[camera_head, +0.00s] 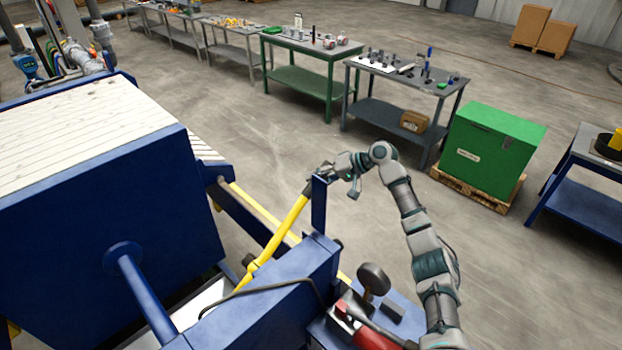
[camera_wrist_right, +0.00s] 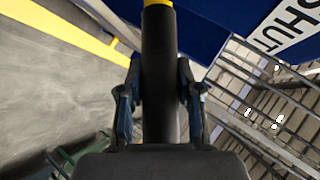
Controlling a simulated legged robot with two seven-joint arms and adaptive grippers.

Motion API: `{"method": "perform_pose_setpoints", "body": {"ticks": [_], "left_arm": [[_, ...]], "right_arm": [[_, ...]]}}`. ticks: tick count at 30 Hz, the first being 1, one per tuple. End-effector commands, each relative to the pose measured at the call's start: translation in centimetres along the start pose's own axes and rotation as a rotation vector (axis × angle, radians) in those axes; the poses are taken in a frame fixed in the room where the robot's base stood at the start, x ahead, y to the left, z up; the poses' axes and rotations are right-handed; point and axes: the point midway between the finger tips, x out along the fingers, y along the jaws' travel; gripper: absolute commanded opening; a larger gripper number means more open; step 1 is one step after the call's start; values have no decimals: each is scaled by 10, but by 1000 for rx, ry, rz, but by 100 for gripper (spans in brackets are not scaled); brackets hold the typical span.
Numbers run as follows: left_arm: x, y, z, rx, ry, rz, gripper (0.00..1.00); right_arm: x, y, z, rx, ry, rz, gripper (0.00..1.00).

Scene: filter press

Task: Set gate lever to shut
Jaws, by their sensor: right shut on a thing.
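The gate lever is a yellow bar (camera_head: 280,235) with a black grip at its upper end. It leans up and to the right beside a blue post in the head view. My right gripper (camera_head: 320,178) is at that upper end, partly hidden by the post. In the right wrist view, my right gripper (camera_wrist_right: 160,80) has one finger on each side of the black grip (camera_wrist_right: 159,45) and is shut on it. Yellow shows at the grip's far end. A white sign reading "SHUT" (camera_wrist_right: 286,25) is on a blue panel at the upper right. My left gripper is not in view.
The large blue press (camera_head: 110,200) fills the left. A green crate (camera_head: 490,150) and workbenches stand behind. Open floor (camera_head: 250,130) lies between.

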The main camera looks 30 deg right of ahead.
Motion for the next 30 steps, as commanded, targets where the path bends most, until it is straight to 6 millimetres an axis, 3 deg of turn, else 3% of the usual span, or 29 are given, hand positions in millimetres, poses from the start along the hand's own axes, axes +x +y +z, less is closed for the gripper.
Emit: {"method": "perform_pose_setpoints", "body": {"ticks": [3, 6, 13, 14, 17, 23, 26, 30], "left_arm": [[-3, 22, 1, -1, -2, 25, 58], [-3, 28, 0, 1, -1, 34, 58], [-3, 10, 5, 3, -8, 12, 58], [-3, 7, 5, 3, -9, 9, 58], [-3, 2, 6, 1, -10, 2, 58], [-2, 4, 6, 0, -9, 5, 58], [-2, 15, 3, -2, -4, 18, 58], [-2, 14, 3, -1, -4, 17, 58]], "right_arm": [[-6, -7, -3, -11, 20, 15, 0], [-5, -11, -2, -16, 25, 21, 0], [-5, -14, -2, -18, 27, 18, 0], [-5, -15, -2, -19, 27, 17, 36], [-5, -15, -2, -19, 26, 16, 60], [-2, -13, 0, -17, 19, 19, 60], [-2, -12, 0, -16, 18, 19, 60], [-14, -12, 0, -15, 20, 21, 60]]}}
